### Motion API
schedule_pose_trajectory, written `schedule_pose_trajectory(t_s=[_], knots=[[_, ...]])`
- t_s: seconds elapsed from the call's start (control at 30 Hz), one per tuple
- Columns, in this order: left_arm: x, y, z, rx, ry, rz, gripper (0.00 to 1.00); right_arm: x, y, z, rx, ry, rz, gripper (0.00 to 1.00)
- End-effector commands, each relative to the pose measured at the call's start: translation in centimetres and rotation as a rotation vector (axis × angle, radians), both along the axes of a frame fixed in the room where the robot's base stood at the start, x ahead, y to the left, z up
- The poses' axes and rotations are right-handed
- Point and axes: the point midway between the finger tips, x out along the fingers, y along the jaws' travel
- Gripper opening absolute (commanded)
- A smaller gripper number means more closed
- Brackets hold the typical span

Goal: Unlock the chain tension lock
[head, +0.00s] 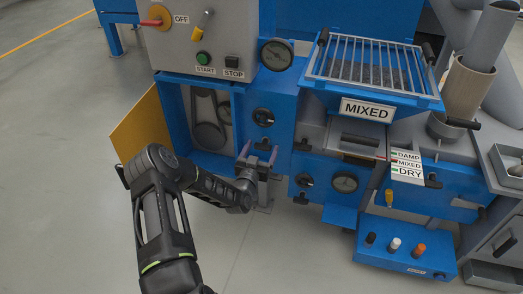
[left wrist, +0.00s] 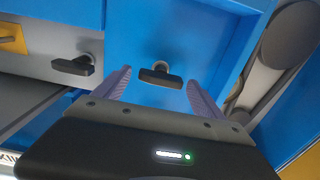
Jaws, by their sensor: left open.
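My left gripper (head: 258,154) is open in front of the blue panel, just right of the open chain compartment (head: 208,118). In the left wrist view, a small black T-shaped handle (left wrist: 160,75) on a round stem sits between the spread purple fingers, apart from both. In the head view this handle (head: 262,144) shows just above the fingertips. No label on it is readable, so I cannot confirm it as the chain tension lock. A black round knob (head: 263,117) sits above it. My right gripper is not in view.
A yellow door (head: 142,130) stands open left of the compartment. Another black handle (left wrist: 74,65) is near the gripper in the wrist view. The control box (head: 205,40) and MIXED hopper (head: 372,75) are above. A button panel (head: 405,258) juts out lower right. The floor at left is clear.

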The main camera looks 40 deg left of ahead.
Motion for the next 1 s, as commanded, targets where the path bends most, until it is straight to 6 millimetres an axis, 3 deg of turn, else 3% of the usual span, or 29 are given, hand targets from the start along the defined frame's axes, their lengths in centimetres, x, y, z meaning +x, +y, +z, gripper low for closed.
schedule_pose_trajectory(t_s=[0.17,0.83,1.0], knots=[[-0.01,-0.03,0.01,0.000,0.000,0.000,0.73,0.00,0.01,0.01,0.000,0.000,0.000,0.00],[-0.03,-0.03,0.01,0.000,0.000,-0.001,0.19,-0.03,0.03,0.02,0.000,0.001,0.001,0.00],[-0.03,-0.02,-0.01,-0.003,-0.001,-0.001,0.18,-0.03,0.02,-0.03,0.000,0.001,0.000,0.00]])
